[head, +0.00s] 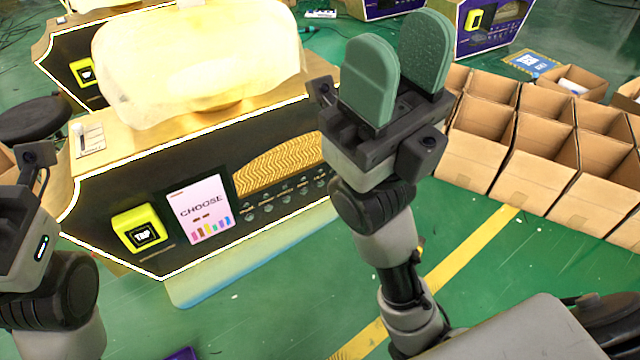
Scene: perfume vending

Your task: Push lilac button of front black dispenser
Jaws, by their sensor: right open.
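The front black dispenser (190,170) stands left of centre, its dark front panel edged with a bright line. A row of small round buttons (285,196) runs below its wavy gold panel (280,165). Their colours are too small to tell, so I cannot pick out the lilac one. My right gripper (396,68) is open, with green padded fingers pointing up. It is in front of and to the right of the dispenser's right end, which it partly hides, and holds nothing. My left gripper (26,225) is cut off at the left edge; its fingers are not visible.
The dispenser carries a "CHOOSE" card (201,209), a yellow reader (139,229) and a large glowing cover (200,55). Open cardboard boxes (480,150) fill the right side. Other dispensers (487,22) stand behind. Green floor (300,290) is clear in front.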

